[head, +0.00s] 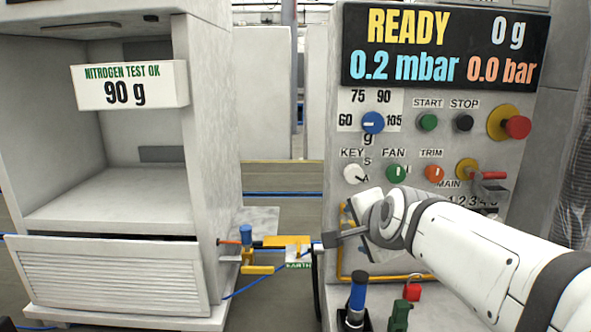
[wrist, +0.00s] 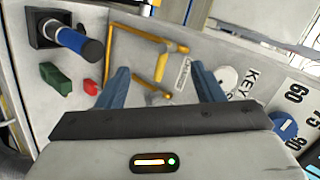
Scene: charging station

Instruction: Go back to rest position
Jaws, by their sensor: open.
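My white arm reaches in from the lower right in the head view. My gripper (head: 328,240) is in front of the lower part of the control panel (head: 318,130), near its left edge. In the wrist view my gripper (wrist: 162,80) has its two blue-grey fingers spread apart with nothing between them that it grips. A yellow tubular frame (wrist: 160,65) on the panel shows beyond and between the fingers. I cannot tell from these views how far the fingertips are from it. My wrist hides part of the panel's lower area.
A blue-handled device (head: 358,291), a green piece (head: 400,315) and a red padlock (head: 412,292) stand low in front of the panel. A yellow fitting (head: 257,268) with an earth label and blue cable joins the left cabinet (head: 212,130). The panel's display reads READY.

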